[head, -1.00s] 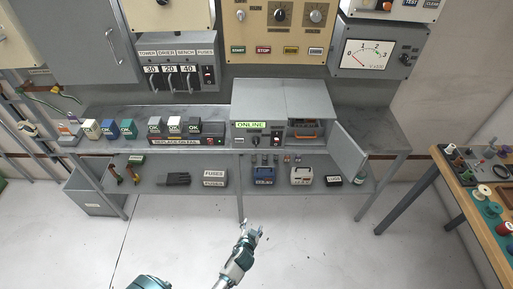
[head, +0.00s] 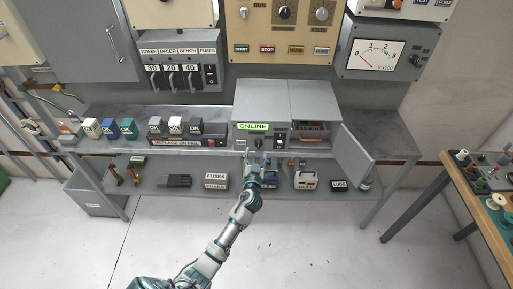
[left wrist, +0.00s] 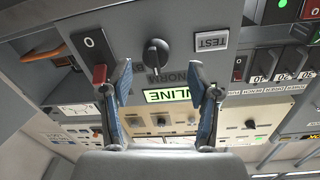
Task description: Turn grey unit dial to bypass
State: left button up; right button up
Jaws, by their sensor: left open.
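The grey unit (head: 262,105) stands on the grey bench with a lit green ONLINE display (head: 253,126). Its dial (head: 258,142) is a small dark knob on the front panel below the display. The left wrist view is upside down and shows the dial (left wrist: 155,54) close up, with a NORM label beside it and a TEST label (left wrist: 212,42) to its side. My left gripper (head: 255,158) is open and empty just in front of the panel. In the left wrist view its fingers (left wrist: 160,72) stand apart on both sides of the dial, not visibly touching it. My right gripper is out of view.
A red rocker switch (left wrist: 99,74) sits close to one finger. The unit's right bay is open, with its door (head: 353,152) swung out to the right. Fuse blocks (head: 175,127) stand to the left on the bench. The lower shelf holds several boxes.

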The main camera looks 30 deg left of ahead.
aim_at(259, 147)
pick_arm(q)
jog(key=w, duration=0.2)
jog(key=shift+w+a+r, duration=0.1)
jog(key=shift+w+a, duration=0.05)
jog(key=shift+w, duration=0.2)
jog(key=shift+w+a, duration=0.2)
jog(key=shift+w, duration=0.35)
jog(key=shift+w+a, duration=0.1)
jog(key=shift+a, duration=0.55)
jog(key=shift+c, duration=0.8)
jog(key=c, duration=0.8)
jog(key=shift+w+d, duration=0.1)
jog(key=shift+d, duration=0.25)
jog(key=shift+c, duration=1)
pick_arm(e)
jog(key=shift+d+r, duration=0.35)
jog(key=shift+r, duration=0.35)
